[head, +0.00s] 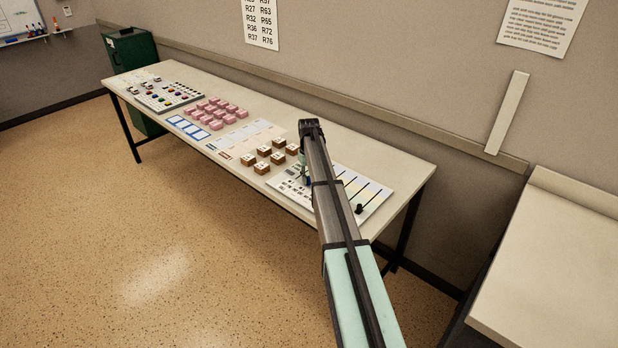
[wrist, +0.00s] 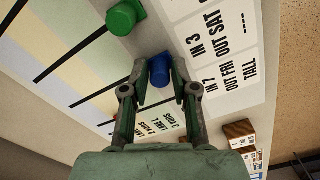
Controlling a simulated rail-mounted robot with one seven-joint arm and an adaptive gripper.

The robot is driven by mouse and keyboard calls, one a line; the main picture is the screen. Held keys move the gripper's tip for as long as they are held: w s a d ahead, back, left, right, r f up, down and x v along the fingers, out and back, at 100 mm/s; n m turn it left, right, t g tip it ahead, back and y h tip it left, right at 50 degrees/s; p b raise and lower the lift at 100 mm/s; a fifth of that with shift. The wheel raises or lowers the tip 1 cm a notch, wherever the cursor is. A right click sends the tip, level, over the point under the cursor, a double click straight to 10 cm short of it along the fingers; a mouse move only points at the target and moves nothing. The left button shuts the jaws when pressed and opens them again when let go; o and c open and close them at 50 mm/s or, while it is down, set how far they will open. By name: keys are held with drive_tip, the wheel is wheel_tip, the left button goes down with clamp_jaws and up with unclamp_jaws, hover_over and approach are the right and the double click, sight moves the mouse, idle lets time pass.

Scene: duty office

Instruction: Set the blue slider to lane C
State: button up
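The slider board (head: 375,199) lies on the table near its right end, partly hidden by my arm. It has dark slots across pale coloured bands, which also show in the wrist view (wrist: 60,45). The blue slider knob (wrist: 159,72) sits at the printed-label end of its slot. My gripper (wrist: 160,68) is over it, with one finger on each side of the knob. The fingers look open, with narrow gaps beside the knob; contact is hard to judge. In the head view my arm covers most of this spot.
A green knob (wrist: 124,18) stands close by on the neighbouring slot. A black knob (head: 360,208) is at the board's near edge. Several brown blocks (head: 263,167) stand left of the board, with pink blocks (head: 215,111) farther left. The wall runs behind the table.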

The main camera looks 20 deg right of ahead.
clamp_jaws()
drive_tip(key=w+d, duration=0.1)
drive_tip(key=d, duration=0.2)
drive_tip(key=w+d, duration=0.1)
drive_tip(key=d, duration=0.2)
drive_tip(key=w+d+b, duration=0.1)
drive_tip(key=w+d, duration=0.1)
drive_tip(key=d, duration=0.1)
drive_tip(key=shift+w+d, duration=0.1)
drive_tip(key=shift+d, duration=0.05)
drive_tip(key=o, duration=0.7)
unclamp_jaws()
wheel_tip(320, 180, up, 12)
drive_tip(key=shift+r, duration=0.1)
